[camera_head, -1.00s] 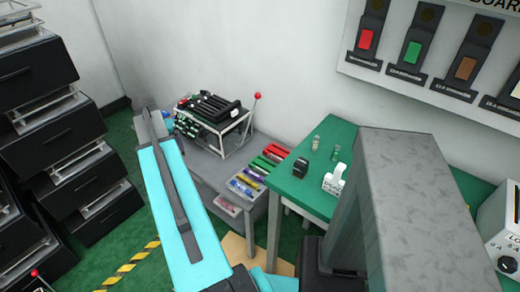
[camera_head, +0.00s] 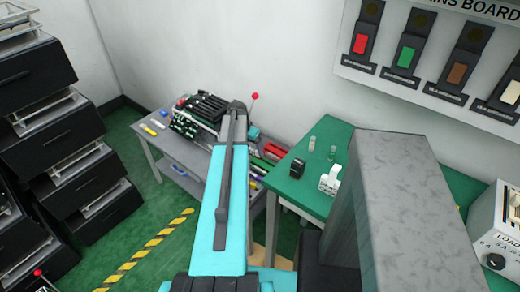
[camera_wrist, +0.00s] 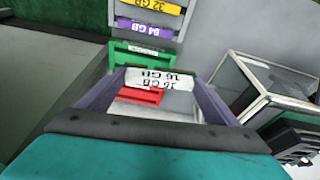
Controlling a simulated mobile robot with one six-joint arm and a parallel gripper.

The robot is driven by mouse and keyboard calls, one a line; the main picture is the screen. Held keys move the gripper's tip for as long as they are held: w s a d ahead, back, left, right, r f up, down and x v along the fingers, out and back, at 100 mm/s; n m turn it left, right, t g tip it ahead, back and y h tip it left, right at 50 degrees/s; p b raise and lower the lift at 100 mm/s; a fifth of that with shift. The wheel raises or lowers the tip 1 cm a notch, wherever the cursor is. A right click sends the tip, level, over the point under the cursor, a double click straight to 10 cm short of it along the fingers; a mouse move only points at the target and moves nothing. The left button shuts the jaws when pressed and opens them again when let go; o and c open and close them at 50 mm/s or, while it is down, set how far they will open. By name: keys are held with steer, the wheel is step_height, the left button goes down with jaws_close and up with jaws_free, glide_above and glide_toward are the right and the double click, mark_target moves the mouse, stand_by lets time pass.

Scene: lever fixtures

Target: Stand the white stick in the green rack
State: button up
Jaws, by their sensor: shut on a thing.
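In the wrist view, my gripper (camera_wrist: 162,84) is shut on the white stick (camera_wrist: 158,77). The stick lies crosswise between the two purple fingertips, and its dark "16 GB" lettering faces the camera. A green piece with a pale label, which looks like the green rack (camera_wrist: 122,57), shows just beyond the stick and is partly hidden by it. The stick's lower end and its gap to the rack cannot be judged. In the head view, my arm hides the gripper and the stick.
Beyond the green piece lie a purple "64 GB" item (camera_wrist: 148,29) and a yellow "32 GB" item (camera_wrist: 158,5). A red item (camera_wrist: 140,96) shows between my fingers. A metal-framed case (camera_wrist: 262,88) stands close on the right. The green table (camera_head: 316,196) adjoins the grey bench (camera_head: 172,150).

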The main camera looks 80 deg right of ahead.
steer(key=shift+m, duration=0.5)
steer(key=s, duration=0.3)
steer(key=s+f, duration=0.1)
steer(key=shift+s+d+f, duration=0.1)
steer(key=shift+s+d, duration=0.15)
steer(key=shift+s, duration=0.15)
steer(key=shift+a, duration=0.1)
steer(key=shift+s+f+b, duration=0.1)
steer(key=shift+f+b, duration=1.5)
steer(key=shift+f, duration=1.3)
steer(key=shift+f+b, duration=1.1)
steer(key=shift+f, duration=0.5)
steer(key=o, duration=0.9)
steer(key=shift+o, duration=0.2)
steer(key=shift+r, duration=0.1)
steer(key=shift+w+b+v, duration=0.1)
steer(key=shift+b+v, duration=0.25)
steer(key=shift+v, duration=3.1)
steer(key=shift+w+b+v, duration=0.15)
steer(key=shift+b+v, duration=0.15)
steer(key=shift+v, duration=3.1)
